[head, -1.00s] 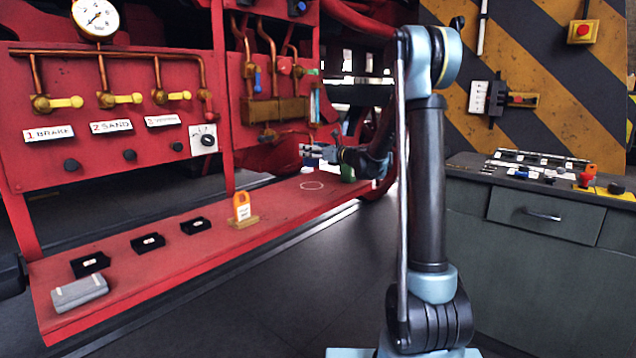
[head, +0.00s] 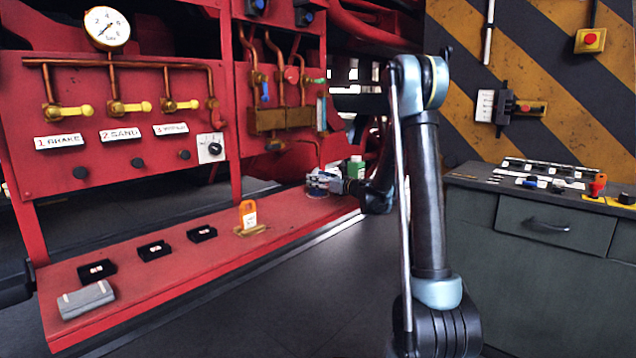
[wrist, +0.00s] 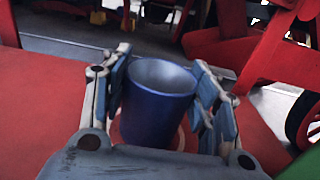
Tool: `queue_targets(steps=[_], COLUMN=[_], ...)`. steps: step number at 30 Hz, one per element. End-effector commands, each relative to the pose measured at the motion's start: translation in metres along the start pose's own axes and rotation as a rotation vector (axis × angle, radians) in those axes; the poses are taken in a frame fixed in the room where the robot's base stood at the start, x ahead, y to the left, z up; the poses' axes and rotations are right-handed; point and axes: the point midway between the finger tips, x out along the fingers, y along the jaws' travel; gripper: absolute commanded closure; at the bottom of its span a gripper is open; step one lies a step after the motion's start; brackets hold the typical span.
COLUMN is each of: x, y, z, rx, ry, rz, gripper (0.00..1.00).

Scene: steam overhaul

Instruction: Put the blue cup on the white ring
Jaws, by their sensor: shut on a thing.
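The blue cup (wrist: 157,105) stands upright between the two fingers of my gripper (wrist: 160,100) in the wrist view, and the fingers are closed on its sides. A pale arc of the white ring (wrist: 181,138) shows beside the cup's lower right side, on the red shelf. I cannot tell whether the cup's base touches the shelf. In the head view my gripper (head: 322,182) is low over the far right end of the red shelf (head: 200,265). There the cup is small and mostly hidden by the fingers.
An orange tag on a stand (head: 249,218), several black blocks (head: 154,250) and a grey box (head: 86,299) sit further left. The red panel rises behind.

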Motion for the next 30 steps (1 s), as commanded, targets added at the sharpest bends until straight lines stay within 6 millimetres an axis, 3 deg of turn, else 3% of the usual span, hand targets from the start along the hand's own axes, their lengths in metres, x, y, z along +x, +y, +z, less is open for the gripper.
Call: queue_targets(steps=[3, 4, 6, 7, 20, 23, 30], x=[0.0, 0.0, 0.0, 0.0, -0.003, -0.013, -0.058], y=[0.0, 0.0, 0.0, 0.0, 0.0, -0.001, -0.001], z=[-0.001, -0.001, -0.001, -0.001, 0.0, 0.0, 0.001], rx=[0.0, 0.0, 0.0, 0.0, 0.0, 0.0, 0.0], ry=[0.0, 0.0, 0.0, 0.0, 0.0, 0.0, 0.0], rz=[0.0, 0.0, 0.0, 0.0, -0.001, -0.001, -0.004], gripper=[0.75, 0.43, 0.28, 0.26, 0.26, 0.26, 0.26])
